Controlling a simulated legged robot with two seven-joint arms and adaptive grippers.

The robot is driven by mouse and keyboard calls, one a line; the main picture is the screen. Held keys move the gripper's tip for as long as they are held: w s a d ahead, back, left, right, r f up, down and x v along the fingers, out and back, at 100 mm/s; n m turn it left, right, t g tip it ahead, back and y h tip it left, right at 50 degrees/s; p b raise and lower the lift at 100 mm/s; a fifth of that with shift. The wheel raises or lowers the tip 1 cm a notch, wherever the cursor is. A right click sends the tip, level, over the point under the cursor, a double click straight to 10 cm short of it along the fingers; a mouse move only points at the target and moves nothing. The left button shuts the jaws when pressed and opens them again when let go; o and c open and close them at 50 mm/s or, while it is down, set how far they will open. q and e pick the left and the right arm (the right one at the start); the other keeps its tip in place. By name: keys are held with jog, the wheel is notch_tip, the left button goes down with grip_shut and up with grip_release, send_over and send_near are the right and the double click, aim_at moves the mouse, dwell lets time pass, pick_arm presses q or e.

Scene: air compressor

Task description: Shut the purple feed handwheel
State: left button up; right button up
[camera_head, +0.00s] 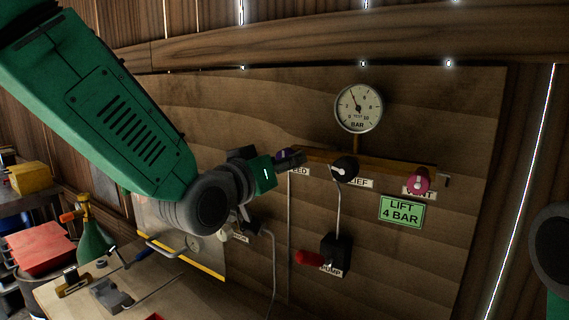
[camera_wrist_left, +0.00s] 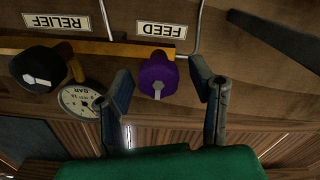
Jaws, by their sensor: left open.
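The purple feed handwheel (camera_wrist_left: 157,78) shows in the left wrist view, below the upside-down FEED label (camera_wrist_left: 161,30), with a pale pointer mark on its face. In the head view only a bit of the purple handwheel (camera_head: 283,154) shows behind my left gripper (camera_head: 292,160). In the left wrist view my left gripper (camera_wrist_left: 168,98) is open, with one finger on each side of the handwheel. A gap shows between each finger and the handwheel, so contact is not visible. Part of my right arm shows at the head view's right edge; its gripper is out of view.
On the same brass pipe (camera_head: 385,168) sit the black relief handwheel (camera_head: 344,169) and the pink vent handwheel (camera_head: 421,179). A gauge (camera_head: 358,108) is above. A red pump lever (camera_head: 309,258) and a green LIFT 4 BAR sign (camera_head: 401,212) are on the board below.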

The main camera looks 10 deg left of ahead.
pick_arm(q)
jog(key=shift+b+v, duration=0.35)
jog(key=shift+v, duration=2.55)
pick_arm(e)
jog(key=shift+f, duration=0.4)
